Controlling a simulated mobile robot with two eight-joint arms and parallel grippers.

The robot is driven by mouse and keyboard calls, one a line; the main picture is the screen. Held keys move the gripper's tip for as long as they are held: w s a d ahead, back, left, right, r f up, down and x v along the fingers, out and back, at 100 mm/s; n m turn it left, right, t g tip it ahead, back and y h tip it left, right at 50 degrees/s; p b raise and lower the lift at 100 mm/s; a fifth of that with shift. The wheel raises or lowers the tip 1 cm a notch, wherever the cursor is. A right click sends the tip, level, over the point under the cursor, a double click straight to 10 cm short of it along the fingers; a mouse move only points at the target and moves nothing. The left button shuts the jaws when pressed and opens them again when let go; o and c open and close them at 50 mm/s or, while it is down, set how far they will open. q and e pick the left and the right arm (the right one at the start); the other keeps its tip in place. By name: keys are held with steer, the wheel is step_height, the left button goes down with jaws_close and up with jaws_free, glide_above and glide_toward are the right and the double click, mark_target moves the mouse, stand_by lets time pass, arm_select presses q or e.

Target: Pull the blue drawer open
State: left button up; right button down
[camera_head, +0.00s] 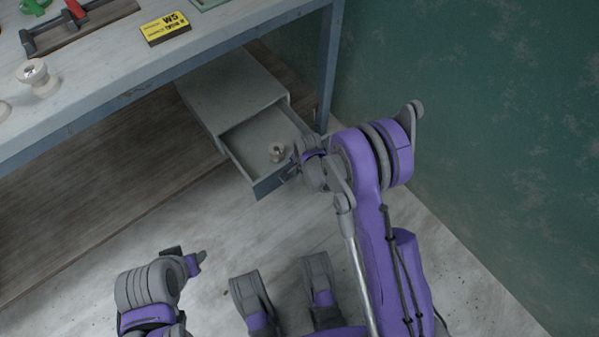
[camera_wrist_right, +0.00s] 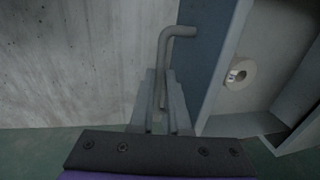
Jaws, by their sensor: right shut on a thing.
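The blue drawer (camera_head: 267,187) sits under the workbench in a grey cabinet. It stands pulled out, with its inside showing. Its blue front also shows in the wrist view (camera_wrist_right: 203,45), with a bent grey bar handle (camera_wrist_right: 178,31). My right gripper (camera_wrist_right: 160,95) is shut on this handle, with the bar between its fingers. In the head view the right gripper (camera_head: 292,172) is at the right end of the drawer front, partly hidden by my arm. My left gripper (camera_head: 188,257) is low at the left, away from the drawer; its jaw opening is unclear.
A small pale spool-like piece (camera_head: 277,153) lies in the drawer. The grey cabinet (camera_head: 232,90) stands on a wooden lower shelf (camera_head: 100,185). A bench leg (camera_head: 329,65) and a green wall (camera_head: 480,110) are close on the right. The floor before the drawer is clear.

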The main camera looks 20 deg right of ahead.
steer(key=c, duration=0.9)
jaws_free()
steer(key=shift+r, duration=0.1)
steer(key=r+p, duration=0.1)
steer(key=r, duration=0.2)
steer(key=s+r+p, duration=0.1)
steer(key=r, duration=0.3)
steer(key=r+p, duration=0.1)
steer(key=r, duration=0.2)
steer(key=shift+s+d+r, duration=0.25)
steer(key=shift+s+d, duration=0.1)
steer(key=shift+s, duration=0.05)
